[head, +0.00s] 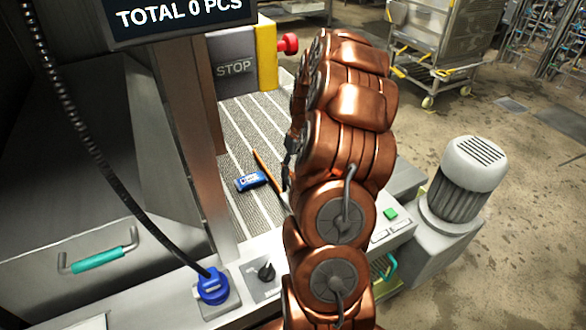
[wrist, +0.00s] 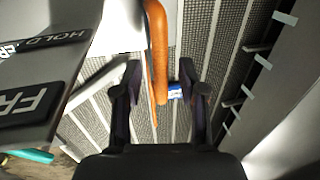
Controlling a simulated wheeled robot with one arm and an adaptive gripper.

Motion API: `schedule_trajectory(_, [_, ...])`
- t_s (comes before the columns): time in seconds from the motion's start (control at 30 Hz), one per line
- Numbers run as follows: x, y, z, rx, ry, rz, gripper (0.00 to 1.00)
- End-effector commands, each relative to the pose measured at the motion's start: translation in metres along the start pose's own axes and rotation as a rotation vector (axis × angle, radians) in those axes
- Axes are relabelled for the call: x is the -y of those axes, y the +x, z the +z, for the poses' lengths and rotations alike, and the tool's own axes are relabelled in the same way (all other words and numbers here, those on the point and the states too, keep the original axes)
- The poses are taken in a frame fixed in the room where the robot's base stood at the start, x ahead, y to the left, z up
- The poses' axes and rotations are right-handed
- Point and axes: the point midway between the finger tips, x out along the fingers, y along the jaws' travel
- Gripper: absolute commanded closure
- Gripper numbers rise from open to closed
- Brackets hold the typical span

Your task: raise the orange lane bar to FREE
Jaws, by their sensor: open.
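The orange lane bar (wrist: 158,45) runs down from the top middle of the wrist view, and its rounded lower end shows between my fingers. My gripper (wrist: 160,70) is open, with one dark finger on each side of the bar; I cannot tell whether either touches it. In the head view a thin piece of the bar (head: 264,168) shows left of my arm, which hides the rest and most of my gripper. A dark HOLD label (wrist: 57,44) and a partly cut-off label starting "FR" (wrist: 28,106) are at the left of the wrist view.
A blue item (head: 250,181) lies on the striped grey conveyor (head: 243,125) beside the bar. A STOP box (head: 233,68) with a red button stands above it. A black knob (head: 266,271), blue plug (head: 212,287) and grey motor (head: 466,175) are nearby.

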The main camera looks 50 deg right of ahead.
Motion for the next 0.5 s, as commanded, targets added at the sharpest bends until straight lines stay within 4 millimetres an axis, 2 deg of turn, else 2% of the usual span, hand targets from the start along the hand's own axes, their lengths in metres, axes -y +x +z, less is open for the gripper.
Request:
schedule_trajectory(0.17, [0.0001,0.0000,0.0000,0.000,0.000,0.000,0.59])
schedule_trajectory(0.5, [0.0003,-0.0002,0.0001,0.000,0.000,0.000,0.94])
